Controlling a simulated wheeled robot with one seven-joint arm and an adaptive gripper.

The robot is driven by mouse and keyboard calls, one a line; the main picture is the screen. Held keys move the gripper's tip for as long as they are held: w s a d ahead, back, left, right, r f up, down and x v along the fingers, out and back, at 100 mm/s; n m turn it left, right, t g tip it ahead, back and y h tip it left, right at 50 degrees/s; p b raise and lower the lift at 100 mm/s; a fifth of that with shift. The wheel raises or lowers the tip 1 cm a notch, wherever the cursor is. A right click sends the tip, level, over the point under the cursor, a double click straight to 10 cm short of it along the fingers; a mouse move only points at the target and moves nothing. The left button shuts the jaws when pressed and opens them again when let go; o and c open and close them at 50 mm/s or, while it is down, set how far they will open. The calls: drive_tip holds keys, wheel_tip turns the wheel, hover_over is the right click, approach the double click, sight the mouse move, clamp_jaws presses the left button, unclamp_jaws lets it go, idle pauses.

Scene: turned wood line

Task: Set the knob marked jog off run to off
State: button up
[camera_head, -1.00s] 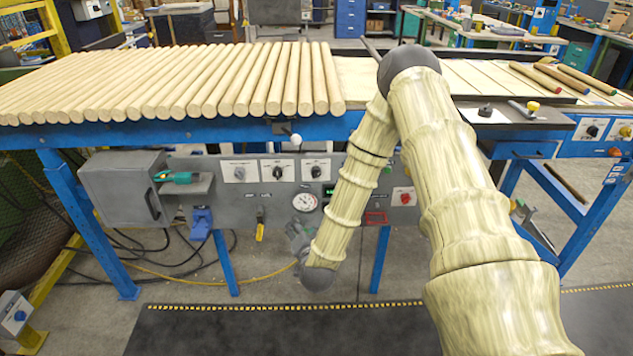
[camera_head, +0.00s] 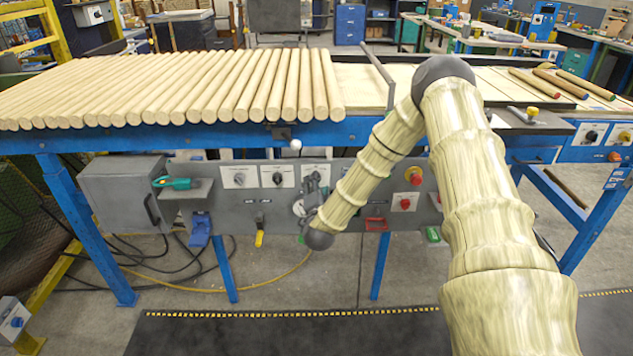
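A round gauge (camera_head: 299,207) is partly hidden beside my gripper. A green-handled tool (camera_head: 175,183) lies on a shelf at left. Wooden rods (camera_head: 200,85) cover the table above. Another black knob (camera_head: 591,135) is far right.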

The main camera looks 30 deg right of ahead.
drive_tip(key=shift+x, duration=1.4)
drive_tip(key=c, duration=1)
